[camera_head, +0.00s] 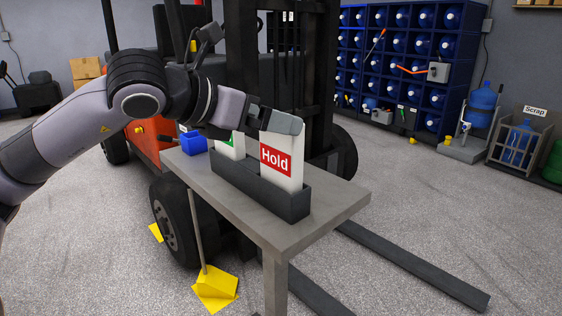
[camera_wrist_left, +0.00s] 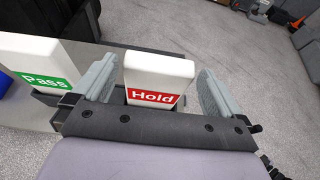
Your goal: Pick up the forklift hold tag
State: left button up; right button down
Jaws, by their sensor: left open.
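The hold tag (camera_head: 281,171) is a white block with a red "Hold" label. It stands upright in a dark grey holder (camera_head: 240,186) on a small grey table. In the left wrist view the hold tag (camera_wrist_left: 157,72) stands between the two grey fingers of my left gripper (camera_wrist_left: 156,82). The fingers are open, with gaps visible on both sides of the tag. In the head view my left gripper (camera_head: 276,121) is at the tag's top and covers part of it. My right gripper is not in view.
A white tag with a green "Pass" label (camera_wrist_left: 38,64) stands left of the hold tag, close to the left finger. A blue bin (camera_head: 193,142) sits on the table (camera_head: 345,199). A forklift (camera_head: 150,140) stands behind, with its forks along the floor. Blue bottle racks stand farther back.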

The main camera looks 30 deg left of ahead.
pick_arm(q)
jog(key=shift+x, duration=1.1)
jog(key=c, duration=1)
jog(key=shift+r, duration=0.1)
